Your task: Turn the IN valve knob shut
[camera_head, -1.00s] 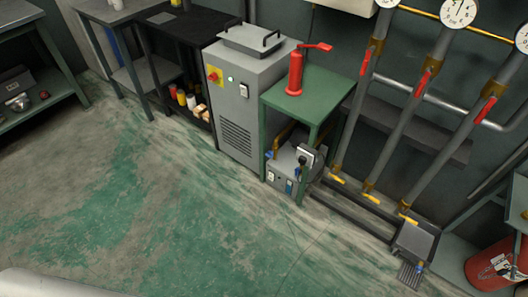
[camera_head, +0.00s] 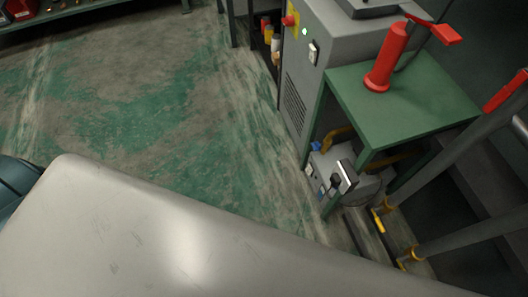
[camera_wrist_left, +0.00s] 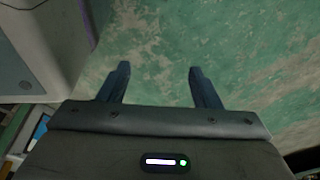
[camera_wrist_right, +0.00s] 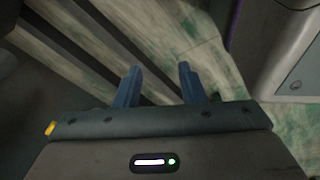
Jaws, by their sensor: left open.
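A grey machine (camera_head: 325,165) sits low under the green table. A dark knob-like part (camera_head: 336,182) and a silver-faced round part (camera_head: 347,172) show on its front, and a blue fitting (camera_head: 316,146) at its left. I cannot tell which of these is the IN valve knob; no label is readable. My left gripper (camera_wrist_left: 159,70) is open and empty above the green-grey floor. My right gripper (camera_wrist_right: 160,68) is open with a narrower gap, empty, above dark bars near the floor. Neither gripper shows in the head view, and neither touches the machine.
The green table (camera_head: 400,95) carries a red cylinder (camera_head: 388,58). A tall grey cabinet (camera_head: 310,80) stands to its left. Part of my own body blocks the lower head view. Open floor (camera_head: 150,110) lies at left.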

